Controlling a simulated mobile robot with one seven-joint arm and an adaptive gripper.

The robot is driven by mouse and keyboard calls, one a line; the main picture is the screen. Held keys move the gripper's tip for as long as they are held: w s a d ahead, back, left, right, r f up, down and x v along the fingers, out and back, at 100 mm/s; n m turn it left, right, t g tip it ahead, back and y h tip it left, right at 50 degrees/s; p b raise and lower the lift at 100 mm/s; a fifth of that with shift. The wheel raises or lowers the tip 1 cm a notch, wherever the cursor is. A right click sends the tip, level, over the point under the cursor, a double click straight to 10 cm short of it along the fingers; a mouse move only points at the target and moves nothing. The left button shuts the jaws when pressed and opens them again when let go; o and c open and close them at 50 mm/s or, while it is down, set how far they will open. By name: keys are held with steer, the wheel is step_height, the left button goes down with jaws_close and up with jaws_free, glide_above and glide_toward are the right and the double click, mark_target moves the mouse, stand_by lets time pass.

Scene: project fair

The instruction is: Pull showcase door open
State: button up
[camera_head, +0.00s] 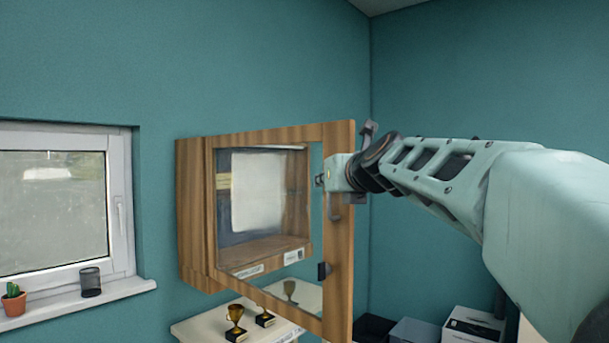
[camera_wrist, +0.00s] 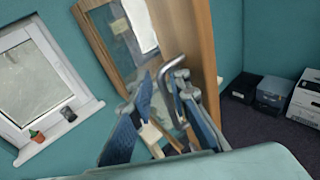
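The showcase (camera_head: 195,200) is a wooden wall cabinet. Its wood-framed glass door (camera_head: 338,250) stands ajar in the head view, its right edge swung out from the box. The door also shows in the wrist view (camera_wrist: 190,35). A curved grey metal handle (camera_wrist: 171,68) shows in the wrist view near the door's edge. My gripper (camera_wrist: 164,90) has its blue-padded fingers spread, with the handle between or just in front of them, closer to the right finger. I cannot tell whether they touch. In the head view my gripper (camera_head: 335,178) is at the door's right side, fingers partly hidden.
Trophies (camera_head: 236,322) stand on a white table (camera_head: 190,325) below the showcase. A window (camera_head: 55,205) with a cactus pot (camera_head: 14,300) and black cup (camera_head: 91,282) on its sill is at left. Boxes (camera_head: 472,322) are on the floor at right.

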steer(key=s+a+p, duration=0.4)
steer(key=s+a, duration=0.1)
steer(key=s, duration=0.4)
steer(key=shift+a+r+p, duration=0.15)
steer(key=shift+r+p, duration=0.2)
stand_by(0.4)
stand_by(0.5)
